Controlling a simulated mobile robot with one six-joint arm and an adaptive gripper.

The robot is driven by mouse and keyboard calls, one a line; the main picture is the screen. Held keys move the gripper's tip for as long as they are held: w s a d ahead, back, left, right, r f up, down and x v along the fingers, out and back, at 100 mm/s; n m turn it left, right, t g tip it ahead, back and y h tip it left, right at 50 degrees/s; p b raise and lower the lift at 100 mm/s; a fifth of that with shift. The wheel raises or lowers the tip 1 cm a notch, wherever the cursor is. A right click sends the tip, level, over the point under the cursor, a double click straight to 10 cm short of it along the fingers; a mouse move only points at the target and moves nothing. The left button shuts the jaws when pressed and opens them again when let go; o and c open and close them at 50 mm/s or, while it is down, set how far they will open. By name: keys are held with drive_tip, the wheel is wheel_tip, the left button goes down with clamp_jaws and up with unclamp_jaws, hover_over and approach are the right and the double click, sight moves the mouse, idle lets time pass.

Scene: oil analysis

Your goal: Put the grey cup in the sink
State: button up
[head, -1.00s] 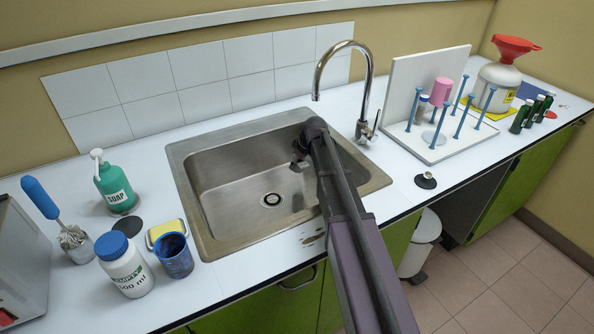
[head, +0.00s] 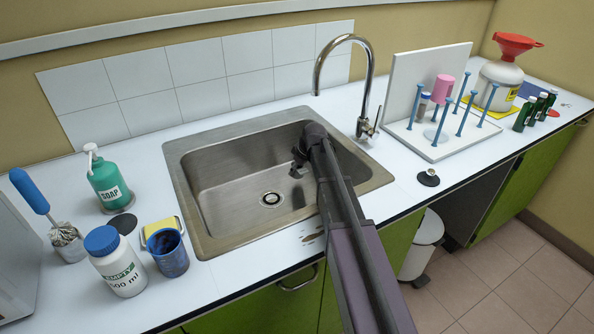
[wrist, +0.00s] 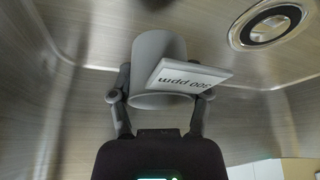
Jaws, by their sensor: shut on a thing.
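The grey cup (wrist: 158,50) shows in the wrist view, with a white tag that carries upside-down "ppm" lettering. My gripper (wrist: 161,96) is shut on it, one finger on each side. The sink's metal walls and drain (wrist: 268,23) show around the cup; I cannot tell whether the cup touches the bottom. In the head view the steel sink (head: 205,243) is set in the white counter. My gripper (head: 299,166) reaches down into its right half, and the cup is hidden there by my arm.
A curved tap (head: 367,90) stands behind the sink. Left of it are a soap bottle (head: 107,180), a white bottle (head: 118,265), a blue cup (head: 168,255) and a yellow sponge (head: 160,228). A peg rack (head: 432,140) stands right. The sink's left half is clear.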

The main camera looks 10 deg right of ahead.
drive_tip(key=shift+f+b, duration=0.35)
drive_tip(key=shift+f+b, duration=0.25)
drive_tip(key=shift+b, duration=0.05)
drive_tip(key=o, duration=1.2)
drive_tip(key=shift+o, duration=0.2)
drive_tip(key=shift+r, duration=0.2)
drive_tip(key=shift+r+p, duration=0.75)
drive_tip(key=shift+p, duration=0.2)
drive_tip(key=p+v, duration=1)
drive_tip(key=v, duration=0.1)
drive_tip(key=shift+s+d+r, duration=0.15)
